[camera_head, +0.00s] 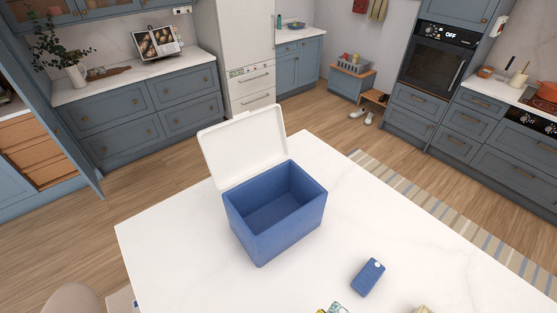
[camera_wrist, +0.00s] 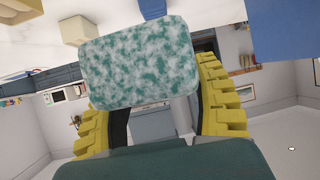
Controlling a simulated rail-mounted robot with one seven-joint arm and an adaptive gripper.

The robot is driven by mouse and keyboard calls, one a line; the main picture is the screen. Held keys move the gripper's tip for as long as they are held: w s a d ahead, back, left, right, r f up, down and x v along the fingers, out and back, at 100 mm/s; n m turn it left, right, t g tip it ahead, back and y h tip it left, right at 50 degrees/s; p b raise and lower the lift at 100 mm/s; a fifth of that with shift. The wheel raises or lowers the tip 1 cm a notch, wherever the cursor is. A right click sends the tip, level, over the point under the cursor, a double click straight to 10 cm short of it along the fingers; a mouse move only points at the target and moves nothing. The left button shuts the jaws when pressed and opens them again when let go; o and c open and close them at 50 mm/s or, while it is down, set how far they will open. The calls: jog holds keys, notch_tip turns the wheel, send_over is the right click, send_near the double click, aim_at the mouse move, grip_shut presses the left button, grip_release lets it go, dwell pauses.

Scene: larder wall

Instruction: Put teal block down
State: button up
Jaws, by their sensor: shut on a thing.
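The teal block (camera_wrist: 138,58), mottled teal and white with rounded corners, fills the upper middle of the wrist view. My gripper (camera_wrist: 155,95) has yellow ribbed fingers on both sides of the block and is shut on it. The fingertips are partly hidden behind the block. In the head view, a small part of the teal block (camera_head: 338,308) shows at the bottom edge, with a bit of yellow finger beside it. Whether the block touches the table cannot be told.
An open blue cool box (camera_head: 262,232) with its white lid (camera_head: 243,146) raised stands on the white table (camera_head: 170,240). A blue object (camera_head: 369,277) lies to its right. A cream object (camera_head: 423,309) is at the bottom edge.

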jog(key=a+n+y+p, duration=0.1)
jog(key=p, duration=0.1)
jog(key=s+a+r+n+t+y+p, duration=0.1)
jog(key=p, duration=0.1)
jog(key=a+n+t+y+p, duration=0.1)
jog(key=p, duration=0.1)
jog(key=shift+s+a+r+n+p, duration=0.2)
jog(key=shift+a+r+n+p, duration=0.1)
jog(key=shift+a+r, duration=0.05)
jog(key=w+a+n+t+y, duration=0.1)
jog(key=a+n+y, duration=0.4)
jog(key=a, duration=0.4)
jog(key=shift+w+f+p, duration=0.15)
jog(key=shift+w+p, duration=0.15)
jog(key=shift+p, duration=0.05)
